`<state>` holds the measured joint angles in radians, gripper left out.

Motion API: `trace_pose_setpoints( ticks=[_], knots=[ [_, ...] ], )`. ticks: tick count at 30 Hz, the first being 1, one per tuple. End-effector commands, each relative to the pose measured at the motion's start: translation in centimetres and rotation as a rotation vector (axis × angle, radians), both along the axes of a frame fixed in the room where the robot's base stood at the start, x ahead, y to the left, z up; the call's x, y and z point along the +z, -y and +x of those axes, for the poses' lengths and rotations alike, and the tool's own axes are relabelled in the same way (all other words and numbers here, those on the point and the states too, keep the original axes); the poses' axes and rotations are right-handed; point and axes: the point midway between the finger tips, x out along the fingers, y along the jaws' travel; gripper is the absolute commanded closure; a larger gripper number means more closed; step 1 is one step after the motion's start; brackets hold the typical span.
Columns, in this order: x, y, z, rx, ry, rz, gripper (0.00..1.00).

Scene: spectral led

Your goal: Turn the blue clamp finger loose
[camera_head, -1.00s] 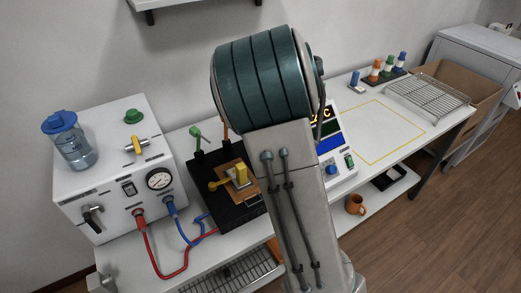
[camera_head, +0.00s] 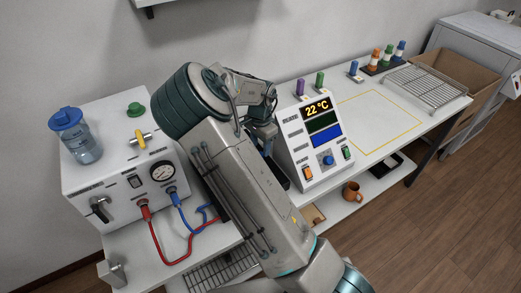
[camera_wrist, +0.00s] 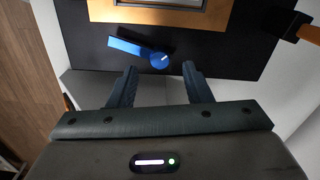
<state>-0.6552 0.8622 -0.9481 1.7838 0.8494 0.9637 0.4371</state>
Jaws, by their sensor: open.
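The blue clamp finger (camera_wrist: 138,49) shows in the wrist view as a flat blue bar joined to a round blue knob with a white mark. It lies on the black base plate (camera_wrist: 85,45), beside the copper-coloured plate (camera_wrist: 150,15). My gripper (camera_wrist: 159,72) is open and empty, its two fingertips just short of the knob and on either side of it in the picture. I cannot tell its height above the knob. In the head view my arm hides the clamp fixture and most of my gripper.
An orange clamp part (camera_wrist: 308,33) stands at the right in the wrist view. In the head view, the display console (camera_head: 318,150) stands right of my arm. The white box (camera_head: 88,178) with a gauge, bottle, and red and blue hoses is at left. The yellow-outlined area (camera_head: 375,125) is clear.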

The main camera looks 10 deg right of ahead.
Motion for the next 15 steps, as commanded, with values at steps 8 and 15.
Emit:
trace_pose_setpoints(
  ticks=[8,15],
  knots=[
    [-3.0,0.0,0.0,0.0,0.0,0.0,0.55],
    [-3.4,0.0,0.0,0.001,0.0,0.0,0.55]
  ],
)
